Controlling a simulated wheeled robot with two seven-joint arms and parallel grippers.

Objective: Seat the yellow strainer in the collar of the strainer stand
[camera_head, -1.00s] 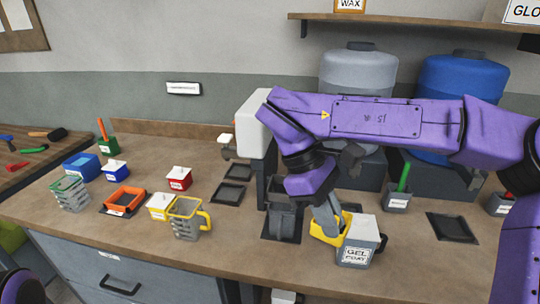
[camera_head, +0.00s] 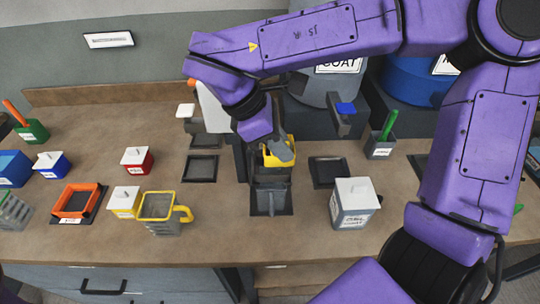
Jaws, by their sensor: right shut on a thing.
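The yellow strainer (camera_head: 274,158) is in my right gripper (camera_head: 279,150), whose grey fingers are shut on its rim. It is off the counter, tilted a little, and my fingers cover part of it. The dark grey strainer stand (camera_head: 270,200) stands on the counter just below and in front of it in the picture. The strainer appears above the back of the stand's collar; I cannot tell whether they touch. My left gripper is out of view.
A white-lidded gel coat box (camera_head: 355,205) stands to the right of the stand. A yellow-rimmed jug (camera_head: 160,225) with a handle stands to the left. Dark empty trays (camera_head: 201,168) (camera_head: 328,172) flank the stand. Small lidded boxes and an orange tray (camera_head: 78,203) sit further left.

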